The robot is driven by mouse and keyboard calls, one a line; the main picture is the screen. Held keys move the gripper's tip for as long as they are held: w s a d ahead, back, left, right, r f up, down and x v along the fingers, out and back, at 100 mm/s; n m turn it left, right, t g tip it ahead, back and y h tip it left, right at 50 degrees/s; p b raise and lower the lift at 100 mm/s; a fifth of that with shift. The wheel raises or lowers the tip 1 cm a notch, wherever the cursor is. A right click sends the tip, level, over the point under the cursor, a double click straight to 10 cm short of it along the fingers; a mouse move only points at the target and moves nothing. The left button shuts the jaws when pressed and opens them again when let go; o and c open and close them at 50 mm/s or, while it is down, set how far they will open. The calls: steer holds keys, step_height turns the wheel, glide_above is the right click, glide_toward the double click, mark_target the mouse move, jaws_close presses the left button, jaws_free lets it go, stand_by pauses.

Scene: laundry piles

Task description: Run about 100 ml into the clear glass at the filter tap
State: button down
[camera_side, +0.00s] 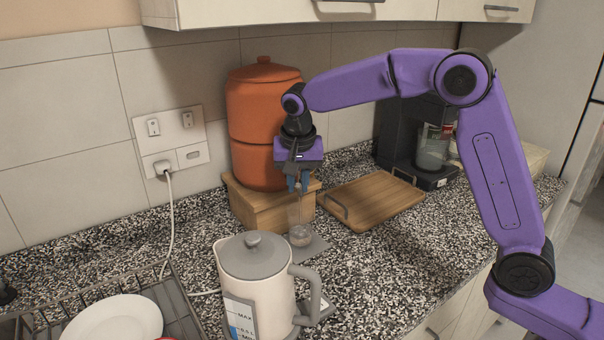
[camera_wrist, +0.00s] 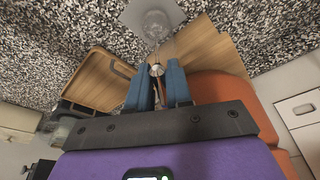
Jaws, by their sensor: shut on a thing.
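The filter is an orange two-tier urn (camera_side: 262,105) on a wooden stand, and its side shows in the wrist view (camera_wrist: 215,88). My gripper (camera_side: 298,187) is in front of its lower tier, pointing down. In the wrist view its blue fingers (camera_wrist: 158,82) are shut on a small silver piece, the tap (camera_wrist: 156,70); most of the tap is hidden. The clear glass (camera_side: 300,235) stands upright below my fingers, apart from them, on a grey mat (camera_side: 317,248). The glass also shows in the wrist view (camera_wrist: 154,26). I cannot tell the water level in it.
A wooden board (camera_side: 375,198) lies right of the stand (camera_side: 262,207), with a dark coffee machine (camera_side: 400,140) behind it. A cream kettle (camera_side: 257,285) stands in front of the glass. A dish rack with a plate (camera_side: 115,320) is at front left.

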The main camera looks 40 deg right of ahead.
steer(key=shift+d+r, duration=0.1)
steer(key=shift+d, duration=0.05)
steer(key=n, duration=0.1)
steer(key=d+n, duration=0.1)
steer(key=n, duration=0.1)
steer(key=shift+s+d+n+t+y, duration=0.1)
steer(key=shift+s+n+t+y, duration=0.05)
steer(key=shift+n+t+y, duration=0.15)
steer(key=shift+d, duration=0.1)
steer(key=shift+d+n+y, duration=0.2)
steer(key=shift+d+n, duration=0.1)
steer(key=shift+n, duration=0.45)
steer(key=shift+d+n+y, duration=0.2)
steer(key=shift+d+n, duration=0.05)
steer(key=shift+n, duration=0.5)
steer(key=shift+c, duration=2.2)
jaws_free()
steer(key=shift+s, duration=0.1)
steer(key=shift+a, duration=0.15)
